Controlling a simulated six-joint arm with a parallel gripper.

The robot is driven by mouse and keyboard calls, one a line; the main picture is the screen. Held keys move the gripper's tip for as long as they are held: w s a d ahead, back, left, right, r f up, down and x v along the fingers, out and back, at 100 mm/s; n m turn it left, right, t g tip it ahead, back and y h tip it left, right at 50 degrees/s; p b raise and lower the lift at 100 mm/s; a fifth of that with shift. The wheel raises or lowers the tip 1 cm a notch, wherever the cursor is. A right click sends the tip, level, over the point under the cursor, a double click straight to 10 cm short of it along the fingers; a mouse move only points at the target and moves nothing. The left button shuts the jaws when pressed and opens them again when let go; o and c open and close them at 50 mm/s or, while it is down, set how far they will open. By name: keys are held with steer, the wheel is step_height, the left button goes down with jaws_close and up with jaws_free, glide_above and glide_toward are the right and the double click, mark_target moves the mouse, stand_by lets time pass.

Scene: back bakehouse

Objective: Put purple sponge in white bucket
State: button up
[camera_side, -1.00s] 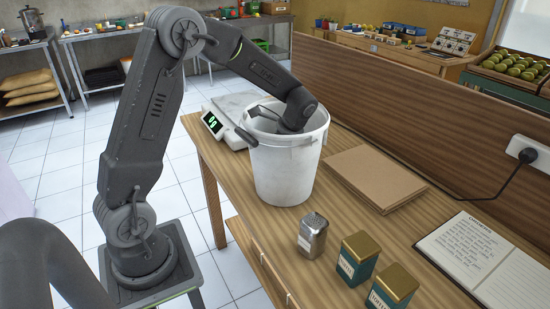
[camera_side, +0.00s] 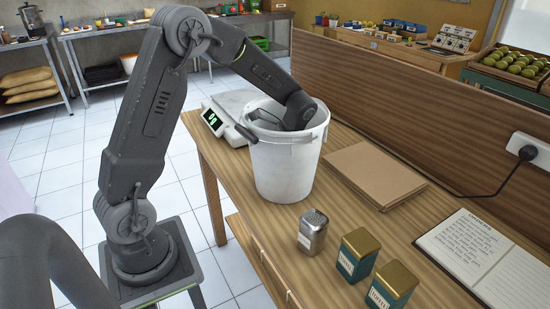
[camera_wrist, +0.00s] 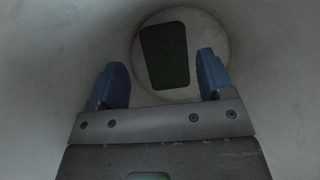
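The white bucket (camera_side: 285,170) stands upright on the wooden table in the side view. My gripper reaches down into its mouth, and the bucket wall hides the fingertips there. In the wrist view my gripper (camera_wrist: 161,78) has its two blue fingers wide apart with nothing between them. A flat dark green rectangular pad (camera_wrist: 165,55) lies on the bucket's round floor, beyond the fingertips. It looks like a sponge with its green face up; no purple shows. No other sponge is seen.
A digital scale (camera_side: 213,121) sits behind the bucket to the left. A brown board stack (camera_side: 375,175) lies right of it. A metal shaker (camera_side: 313,233), two green tins (camera_side: 357,255) and an open notebook (camera_side: 470,250) stand or lie nearer the front and right.

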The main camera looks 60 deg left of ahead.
steer(key=shift+o, duration=1)
steer(key=v, duration=1.3)
steer(key=shift+s+r, duration=0.15)
steer(key=shift+a, duration=0.1)
